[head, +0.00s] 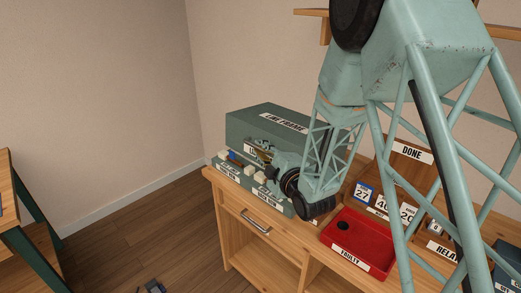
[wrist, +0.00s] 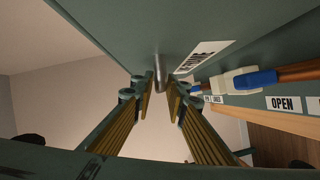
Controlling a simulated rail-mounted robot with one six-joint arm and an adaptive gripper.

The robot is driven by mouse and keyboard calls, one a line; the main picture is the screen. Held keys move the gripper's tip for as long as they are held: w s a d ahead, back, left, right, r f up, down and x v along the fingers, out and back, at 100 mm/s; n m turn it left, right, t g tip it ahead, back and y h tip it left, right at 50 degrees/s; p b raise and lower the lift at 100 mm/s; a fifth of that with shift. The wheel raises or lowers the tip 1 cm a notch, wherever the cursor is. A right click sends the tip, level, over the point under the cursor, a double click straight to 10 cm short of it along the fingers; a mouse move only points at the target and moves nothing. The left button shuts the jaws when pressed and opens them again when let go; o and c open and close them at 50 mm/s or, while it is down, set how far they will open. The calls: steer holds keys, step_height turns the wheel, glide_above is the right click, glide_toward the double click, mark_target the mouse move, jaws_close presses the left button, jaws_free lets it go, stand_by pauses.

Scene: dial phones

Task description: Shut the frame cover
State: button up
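The green line frame (head: 243,121), with a white LINE FRAME label on top, sits on the wooden bench in the head view. My gripper (head: 266,152) is at its front, partly hidden by my own wrist. In the wrist view a green panel (wrist: 115,25), which looks like the frame cover, fills the top. A short grey metal knob (wrist: 160,66) sticks out from it. My gripper (wrist: 160,88) has its two fingers apart, one on each side of the knob, with small gaps showing. The cover's exact angle is hard to tell.
White and blue plugs (wrist: 245,80) sit right of my fingers, above an OPEN label (wrist: 283,104). A red tray (head: 340,255) stands right of the frame, with number cards (head: 364,192) behind it. Floor left of the bench is mostly clear.

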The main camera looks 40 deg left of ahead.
steer(key=shift+s, duration=0.1)
steer(key=v, duration=1.2)
stand_by(0.4)
